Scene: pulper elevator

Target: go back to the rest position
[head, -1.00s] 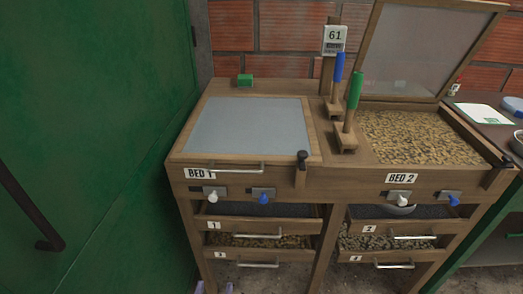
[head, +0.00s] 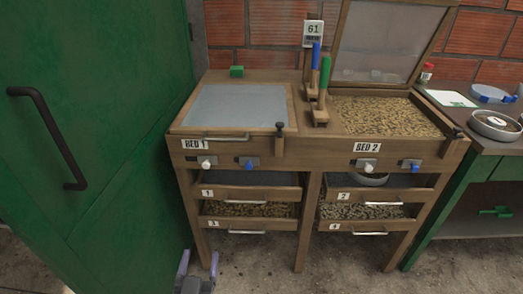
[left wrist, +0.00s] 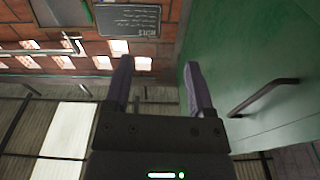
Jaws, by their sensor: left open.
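My left gripper (head: 195,268) shows at the bottom of the head view, low in front of the left end of the wooden bed stand (head: 310,187). In the left wrist view my left gripper (left wrist: 156,85) is open, with two purple-grey fingers apart and nothing between them. It is clear of the stand and touches nothing that I can see. My right gripper is in neither view.
A green door (head: 100,130) with a dark handle (head: 48,138) stands at the left, close to the gripper. Bed 1's lid (head: 235,108) is down; bed 2's lid (head: 388,38) is raised over beans (head: 385,115). A green side table (head: 460,195) stands right. The floor in front is free.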

